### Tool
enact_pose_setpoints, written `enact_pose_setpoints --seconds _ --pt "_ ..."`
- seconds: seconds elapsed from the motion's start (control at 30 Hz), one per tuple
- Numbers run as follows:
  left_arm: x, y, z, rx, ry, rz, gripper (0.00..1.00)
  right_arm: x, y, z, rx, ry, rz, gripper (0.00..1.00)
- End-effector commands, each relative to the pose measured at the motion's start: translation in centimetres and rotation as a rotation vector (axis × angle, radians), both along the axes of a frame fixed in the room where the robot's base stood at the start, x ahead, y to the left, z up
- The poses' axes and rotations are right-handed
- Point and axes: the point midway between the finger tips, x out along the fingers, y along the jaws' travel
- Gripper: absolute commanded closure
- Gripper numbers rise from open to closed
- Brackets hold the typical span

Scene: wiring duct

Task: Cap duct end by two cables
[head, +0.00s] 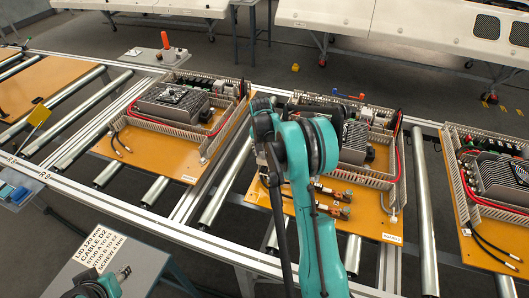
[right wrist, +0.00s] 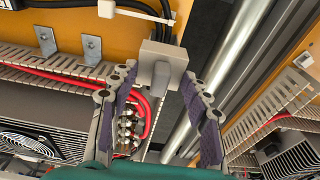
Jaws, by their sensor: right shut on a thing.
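My right gripper (right wrist: 159,78) is shut on a light grey block with a raised tab, apparently the end cap (right wrist: 158,52), its fingers on either side. Behind the cap in the right wrist view is the slotted grey duct (right wrist: 62,78) with a red cable (right wrist: 70,75) along it; I cannot tell whether cap and duct touch. Two black cables (right wrist: 130,8) run at the top edge. In the head view my right arm hides the cap, its gripper and part of the middle panel (head: 372,226). My left gripper (head: 122,273) shows partly at the bottom left; its opening is unclear.
Similar panels stand left (head: 165,165) and right (head: 455,225) on the roller conveyor (head: 425,220). Two cable ends with copper-coloured lugs (head: 335,200) lie on the middle panel's front. A labelled stand (head: 110,250) is at front left. Bare rollers separate the panels.

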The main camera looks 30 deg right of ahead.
Motion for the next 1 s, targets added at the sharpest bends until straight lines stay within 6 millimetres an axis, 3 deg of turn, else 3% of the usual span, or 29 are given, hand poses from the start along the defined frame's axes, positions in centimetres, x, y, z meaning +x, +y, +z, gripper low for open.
enact_pose_setpoints --seconds 1.0 --pt "0.0 0.0 -1.9 0.0 0.0 0.0 0.6 0.0 0.0 -2.7 0.0 0.0 0.0 0.7"
